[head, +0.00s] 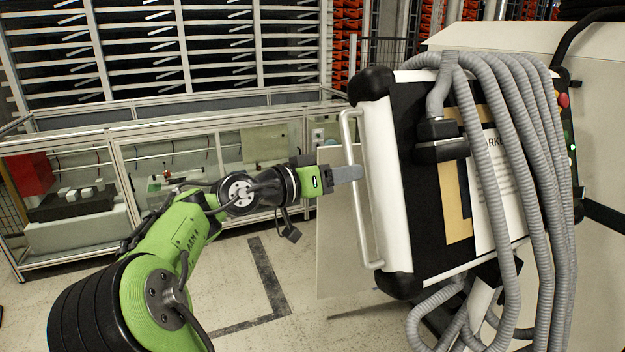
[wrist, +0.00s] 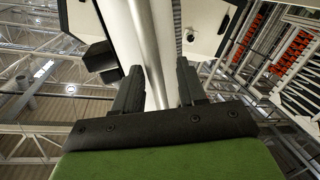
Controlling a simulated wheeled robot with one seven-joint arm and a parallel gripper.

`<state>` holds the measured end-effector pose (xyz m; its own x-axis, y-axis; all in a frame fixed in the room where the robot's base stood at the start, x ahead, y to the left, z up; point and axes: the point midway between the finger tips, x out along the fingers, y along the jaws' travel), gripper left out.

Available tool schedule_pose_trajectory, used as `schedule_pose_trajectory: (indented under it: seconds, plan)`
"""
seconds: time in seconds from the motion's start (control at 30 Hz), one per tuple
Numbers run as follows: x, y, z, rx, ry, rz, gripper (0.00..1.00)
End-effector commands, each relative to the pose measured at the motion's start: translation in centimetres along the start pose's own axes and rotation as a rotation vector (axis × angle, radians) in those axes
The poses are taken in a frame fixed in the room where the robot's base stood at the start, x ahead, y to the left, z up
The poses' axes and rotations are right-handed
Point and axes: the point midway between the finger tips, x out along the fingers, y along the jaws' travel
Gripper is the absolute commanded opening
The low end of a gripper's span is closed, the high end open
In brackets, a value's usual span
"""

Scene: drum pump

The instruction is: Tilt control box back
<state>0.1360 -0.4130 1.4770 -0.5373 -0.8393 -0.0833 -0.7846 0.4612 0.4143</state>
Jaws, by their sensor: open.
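The control box (head: 400,180) hangs at the right in the head view, white and black with rounded black corners. It is tilted, and grey corrugated hose (head: 525,150) is draped over its face. A white bar handle (head: 360,190) runs along its left side. My gripper (head: 348,174) reaches the handle from the left, its grey fingers at about the handle's mid-height. In the wrist view the handle (wrist: 150,55) passes between the two dark fingers of my open gripper (wrist: 160,88). Whether a finger touches the handle cannot be told.
A framed glass-sided machine enclosure (head: 200,150) stands behind my arm at the left. A pale panel (head: 335,240) stands behind the handle. A large beige cabinet (head: 600,110) is behind the box at the right. Hose loops (head: 435,310) hang below the box. The floor (head: 225,295) beside my arm is clear.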

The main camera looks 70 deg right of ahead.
Motion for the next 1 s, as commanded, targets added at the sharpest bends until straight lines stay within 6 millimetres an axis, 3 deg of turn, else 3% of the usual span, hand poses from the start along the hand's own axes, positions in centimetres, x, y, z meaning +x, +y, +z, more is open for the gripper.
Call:
schedule_pose_trajectory:
  seconds: [0.3, 0.47, 0.63, 1.0]
  plan:
    - [-9.2, -0.2, 0.1, 0.001, 0.006, -0.008, 0.41]
    - [-12.4, -0.1, 0.0, 0.0, 0.004, -0.004, 0.41]
    - [-13.6, 0.0, 0.1, 0.001, 0.001, -0.003, 0.41]
    - [-13.5, 0.0, 0.1, 0.0, 0.001, -0.003, 0.41]
